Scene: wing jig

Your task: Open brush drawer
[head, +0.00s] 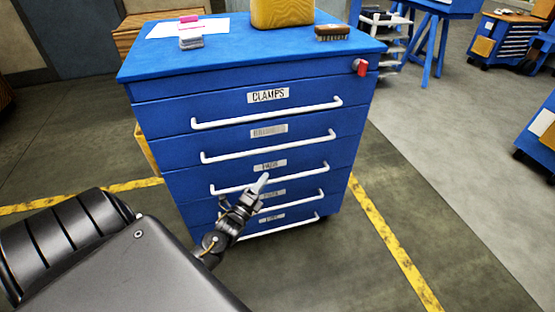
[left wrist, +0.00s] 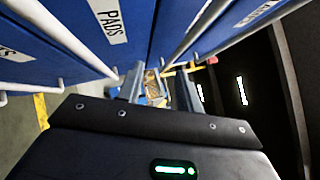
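A blue drawer cabinet (head: 160,148) stands ahead, with several drawers, each with a long white bar handle. All the drawers look closed. The top label (head: 268,95) reads CLAMPS; the lower labels are too blurred to read in the head view, so I cannot tell which marks the brush drawer. My left gripper (head: 246,193) is at the cabinet front, over the third and fourth drawers, near the third handle (head: 235,188). In the left wrist view its two fingers (left wrist: 158,92) are apart, beside drawer handles and a PADS label (left wrist: 108,20). No handle is clearly between them. My right gripper is not in view.
On the cabinet top are a wooden brush (head: 332,33), a yellow container (head: 283,12), a paper sheet (head: 213,27) and small pink-and-white blocks (head: 190,40). Open floor with yellow lines (head: 390,240) lies to the right.

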